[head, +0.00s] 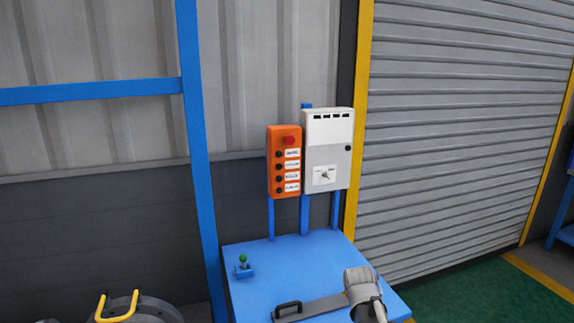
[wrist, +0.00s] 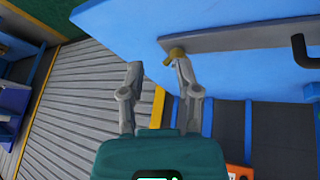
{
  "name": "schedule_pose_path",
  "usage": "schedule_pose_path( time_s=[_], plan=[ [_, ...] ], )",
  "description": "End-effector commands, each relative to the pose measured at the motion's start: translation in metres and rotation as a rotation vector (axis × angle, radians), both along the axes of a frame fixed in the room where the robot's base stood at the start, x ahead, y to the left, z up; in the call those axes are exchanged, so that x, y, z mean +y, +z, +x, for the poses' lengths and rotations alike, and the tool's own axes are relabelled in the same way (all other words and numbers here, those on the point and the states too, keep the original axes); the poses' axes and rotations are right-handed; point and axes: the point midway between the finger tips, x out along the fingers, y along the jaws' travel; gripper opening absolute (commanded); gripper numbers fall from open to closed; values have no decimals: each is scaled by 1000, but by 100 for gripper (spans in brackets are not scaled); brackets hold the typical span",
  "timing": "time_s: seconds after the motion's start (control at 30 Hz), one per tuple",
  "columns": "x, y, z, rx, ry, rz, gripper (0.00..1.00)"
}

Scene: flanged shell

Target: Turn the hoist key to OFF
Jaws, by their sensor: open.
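A pale grey control box (head: 344,128) stands on blue posts at the back of the bench in the head view. Low on its front is a white plate (head: 317,183) with a small key or turn switch (head: 325,175) in its middle; its lettering and exact setting are too small to read. My gripper (wrist: 155,66) shows in the wrist view with its two grey fingers apart. A small brass-coloured piece (wrist: 173,55) lies close to the right fingertip, at the end of a grey bar; I cannot tell whether they touch. The switch is not visible in the wrist view.
An orange button box (head: 271,147) with a red button hangs left of the grey box. The blue bench (head: 290,262) carries a green-knobbed lever (head: 243,262) and a grey bar (head: 325,305) with a black handle. A roller shutter (head: 450,130) is on the right.

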Motion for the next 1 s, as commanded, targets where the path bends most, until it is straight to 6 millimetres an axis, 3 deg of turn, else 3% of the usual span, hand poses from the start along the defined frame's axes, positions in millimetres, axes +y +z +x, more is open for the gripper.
schedule_pose_path(
  time_s=[0.03,0.2,0.4,0.57,1.0],
  plan=[
    [7,-5,-22,57,2,25,43],
    [29,-18,-82,255,19,115,43],
    [47,-22,-127,408,48,185,43],
    [51,-22,-139,452,58,205,43],
    [51,-22,-139,453,57,205,43]
  ],
)
